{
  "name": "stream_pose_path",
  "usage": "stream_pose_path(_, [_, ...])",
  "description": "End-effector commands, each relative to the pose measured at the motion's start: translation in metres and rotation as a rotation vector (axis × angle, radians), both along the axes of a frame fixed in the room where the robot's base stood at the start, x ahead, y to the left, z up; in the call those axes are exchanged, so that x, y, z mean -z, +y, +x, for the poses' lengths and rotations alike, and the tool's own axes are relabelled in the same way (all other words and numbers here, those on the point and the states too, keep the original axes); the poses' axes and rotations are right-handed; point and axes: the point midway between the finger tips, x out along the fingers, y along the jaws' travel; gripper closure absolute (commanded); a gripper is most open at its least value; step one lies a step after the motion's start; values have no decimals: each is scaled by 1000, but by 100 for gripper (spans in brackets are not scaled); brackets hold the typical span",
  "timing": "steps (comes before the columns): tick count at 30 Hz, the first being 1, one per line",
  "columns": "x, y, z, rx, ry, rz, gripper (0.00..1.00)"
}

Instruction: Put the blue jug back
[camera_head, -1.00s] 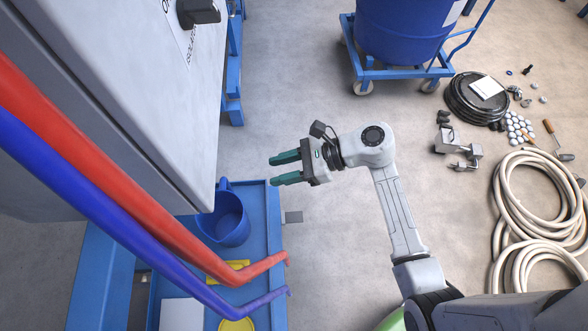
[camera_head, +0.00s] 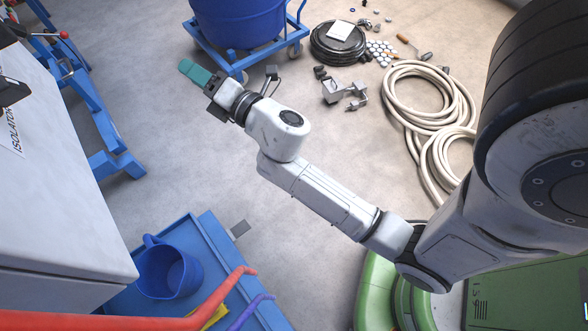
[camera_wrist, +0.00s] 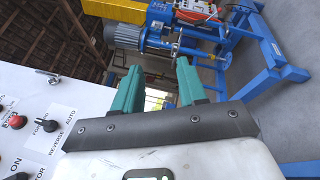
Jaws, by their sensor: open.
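The blue jug (camera_head: 170,270) stands on the blue bench (camera_head: 215,235) at the lower left of the head view, beside the grey cabinet. Its handle points up and left in the picture, and its mouth faces up. My gripper (camera_head: 192,71) has green fingers and is over the open floor, well above and away from the jug in the picture. The wrist view shows the two green fingers (camera_wrist: 155,88) apart with nothing between them. The jug is not in the wrist view.
A grey cabinet (camera_head: 60,190) stands left of the jug. A blue drum (camera_head: 240,20) sits on a trolley. A coiled hose (camera_head: 420,95) and loose parts lie right. In the wrist view, a blue mixer machine (camera_wrist: 165,30) stands ahead.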

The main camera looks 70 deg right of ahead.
Motion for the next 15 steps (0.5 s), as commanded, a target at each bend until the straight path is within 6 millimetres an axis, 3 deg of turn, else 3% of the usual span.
stream_pose_path(3, [22,-27,-20,145,17,322,58])
stream_pose_path(8, [74,-43,-53,345,84,758,58])
stream_pose_path(11, [111,-37,-77,475,153,1015,58])
stream_pose_path(15, [162,-6,-117,671,299,1334,58])
